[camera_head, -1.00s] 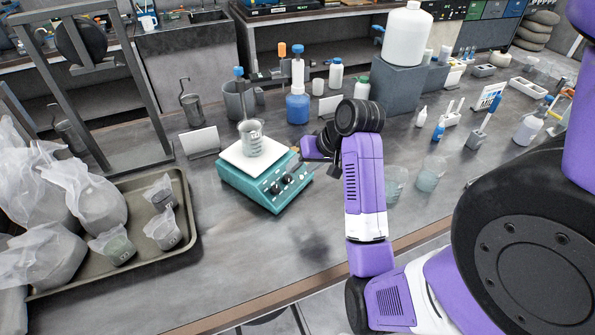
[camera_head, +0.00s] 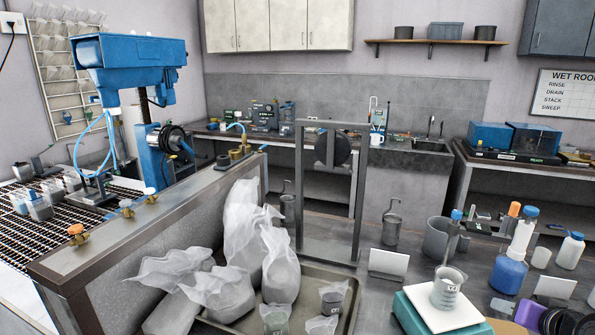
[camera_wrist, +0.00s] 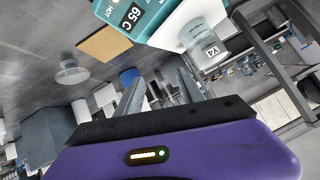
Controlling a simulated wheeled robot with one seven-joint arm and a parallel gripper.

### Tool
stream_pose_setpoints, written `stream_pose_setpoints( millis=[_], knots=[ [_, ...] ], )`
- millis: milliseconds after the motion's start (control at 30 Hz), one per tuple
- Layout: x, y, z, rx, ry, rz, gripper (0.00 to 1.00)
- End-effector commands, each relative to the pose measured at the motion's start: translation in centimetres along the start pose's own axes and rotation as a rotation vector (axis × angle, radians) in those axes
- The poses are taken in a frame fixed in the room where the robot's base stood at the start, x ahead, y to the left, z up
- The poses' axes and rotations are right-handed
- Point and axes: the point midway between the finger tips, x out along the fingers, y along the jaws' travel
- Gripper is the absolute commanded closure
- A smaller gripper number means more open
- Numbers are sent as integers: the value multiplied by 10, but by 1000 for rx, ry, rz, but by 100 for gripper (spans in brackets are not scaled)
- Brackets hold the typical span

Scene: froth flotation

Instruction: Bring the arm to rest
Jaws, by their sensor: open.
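In the wrist view my gripper (camera_wrist: 161,82) is open, with nothing between its two grey fingers. Beyond the fingers stand the teal hotplate (camera_wrist: 146,22), its display reading 65 C, and a glass beaker (camera_wrist: 204,44) on its white top. The beaker is apart from the fingers. In the head view the hotplate (camera_head: 412,318) is at the lower right, cut by the bottom edge, with the labelled beaker (camera_head: 446,288) upright on it. A black and purple part of my arm shows at the bottom right corner; the fingers are hidden there.
A blue-capped bottle (camera_head: 509,270) and a white card (camera_head: 388,264) stand near the hotplate. A metal frame (camera_head: 301,190) rises behind a tray (camera_head: 345,323) with bagged samples. A blue flotation machine (camera_head: 130,62) is at the left. Bench between card and hotplate is clear.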

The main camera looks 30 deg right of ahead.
Motion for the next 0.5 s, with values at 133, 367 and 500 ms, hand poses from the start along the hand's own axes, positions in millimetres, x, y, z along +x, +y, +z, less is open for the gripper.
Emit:
stream_pose_setpoints(
  millis=[133, 367, 500],
  knots=[
    [-1, -16, 11, -79, 184, 5, 55],
    [-26, -64, 62, -226, 392, -67, 55],
    [-53, -94, 104, -306, 472, -143, 55]
  ],
)
